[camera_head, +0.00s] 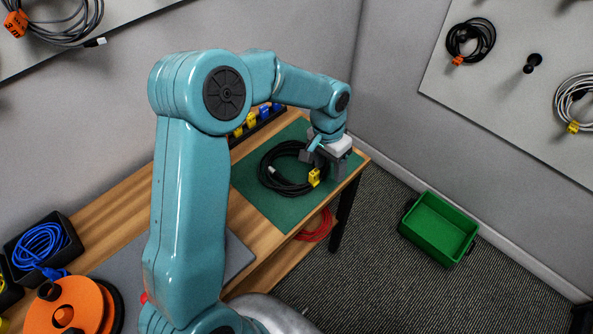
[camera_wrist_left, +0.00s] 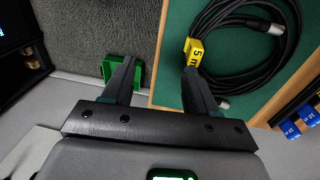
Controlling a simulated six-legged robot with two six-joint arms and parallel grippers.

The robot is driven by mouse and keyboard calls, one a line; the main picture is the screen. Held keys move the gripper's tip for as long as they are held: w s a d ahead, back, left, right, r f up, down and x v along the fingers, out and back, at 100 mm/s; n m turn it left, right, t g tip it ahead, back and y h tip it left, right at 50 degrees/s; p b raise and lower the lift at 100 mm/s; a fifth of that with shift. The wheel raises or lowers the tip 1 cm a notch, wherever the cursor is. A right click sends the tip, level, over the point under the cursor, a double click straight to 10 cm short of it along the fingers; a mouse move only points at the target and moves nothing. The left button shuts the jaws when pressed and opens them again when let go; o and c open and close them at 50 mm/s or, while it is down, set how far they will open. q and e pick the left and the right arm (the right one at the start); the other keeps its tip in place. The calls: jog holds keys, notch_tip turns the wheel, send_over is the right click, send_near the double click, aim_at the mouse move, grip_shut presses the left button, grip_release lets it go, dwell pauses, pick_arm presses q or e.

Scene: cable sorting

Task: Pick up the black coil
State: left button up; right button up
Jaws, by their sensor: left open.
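The black coil (camera_head: 268,180) lies on the green mat (camera_head: 250,205) at the table's far end, with a yellow tag (camera_head: 314,177) on its right side. My left gripper (camera_head: 323,165) is over the mat's right part, beside the coil. In the left wrist view the black coil (camera_wrist_left: 222,42) shows at upper right, its yellow tag (camera_wrist_left: 194,50) reading "5 m". There my left gripper (camera_wrist_left: 158,68) is open and empty. One finger's tip appears close to the tag; the other is out past the table edge. Contact cannot be told. My right gripper is not in view.
A green crate (camera_head: 438,228) stands on the floor right of the table. A blue coil (camera_head: 40,245) and an orange reel (camera_head: 72,304) are at lower left. Coils hang on wall boards, including a black one (camera_head: 470,40).

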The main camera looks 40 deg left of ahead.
aim_at(313, 170)
pick_arm(q)
jog(key=a+r+y+b, duration=0.1)
jog(key=a+r, duration=0.4)
jog(key=r, duration=0.2)
notch_tip(313, 170, down, 10)
jog(key=shift+f, duration=0.25)
jog(key=f, duration=0.5)
jog(key=shift+d+f, duration=0.2)
jog(key=shift+f, duration=0.1)
jog(key=shift+r, duration=0.1)
grip_shut()
